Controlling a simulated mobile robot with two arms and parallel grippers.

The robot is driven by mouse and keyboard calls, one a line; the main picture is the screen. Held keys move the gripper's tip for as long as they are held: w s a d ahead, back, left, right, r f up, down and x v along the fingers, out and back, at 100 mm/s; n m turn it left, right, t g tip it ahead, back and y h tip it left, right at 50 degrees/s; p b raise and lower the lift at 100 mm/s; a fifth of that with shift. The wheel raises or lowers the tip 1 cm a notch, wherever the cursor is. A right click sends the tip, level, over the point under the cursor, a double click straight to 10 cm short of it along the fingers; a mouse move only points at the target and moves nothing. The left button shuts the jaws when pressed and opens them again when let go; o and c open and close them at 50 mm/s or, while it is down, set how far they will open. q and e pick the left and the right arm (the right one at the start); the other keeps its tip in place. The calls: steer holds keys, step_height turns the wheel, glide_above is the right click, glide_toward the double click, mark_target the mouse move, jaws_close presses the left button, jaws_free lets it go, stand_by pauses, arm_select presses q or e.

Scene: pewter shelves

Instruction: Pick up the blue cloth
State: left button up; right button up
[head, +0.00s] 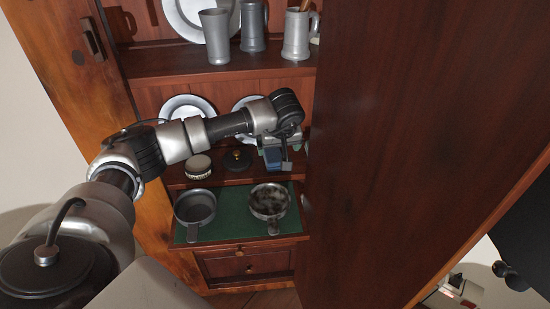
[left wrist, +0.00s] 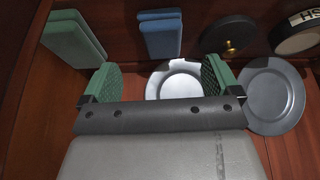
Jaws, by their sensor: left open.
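The blue cloth (left wrist: 161,37) is a folded stack on the wooden shelf, near the top middle of the left wrist view. In the head view the blue cloth (head: 273,158) shows in part, just below and left of my left gripper (head: 286,150). In the left wrist view the left gripper (left wrist: 159,80) is open, with its two green pads well apart and nothing between them. The cloth appears beyond the fingertips, apart from them. A folded green cloth (left wrist: 73,38) lies to the left of the blue one in the left wrist view. My right gripper cannot be made out.
On the same shelf stand a round tin (head: 198,167) and a dark lid with a brass knob (head: 237,159). Plates (left wrist: 272,95) lean nearby. Two pans (head: 195,208) rest on a green-lined pull-out below. A large wooden panel (head: 420,130) closes off the right side.

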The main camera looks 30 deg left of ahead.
mark_target(275, 158)
arm_select(q)
steer(key=x, duration=0.2)
steer(key=shift+f, duration=0.3)
steer(key=x, duration=0.3)
steer(key=shift+a+f, duration=0.15)
steer(key=shift+f, duration=0.15)
steer(key=shift+w+a+f, duration=0.2)
steer(key=shift+f, duration=0.25)
steer(key=c, duration=1)
steer(key=shift+r, duration=0.1)
arm_select(e)
steer(key=shift+w+a+r, duration=0.1)
steer(key=shift+w+r, duration=0.35)
steer(key=shift+w, duration=0.1)
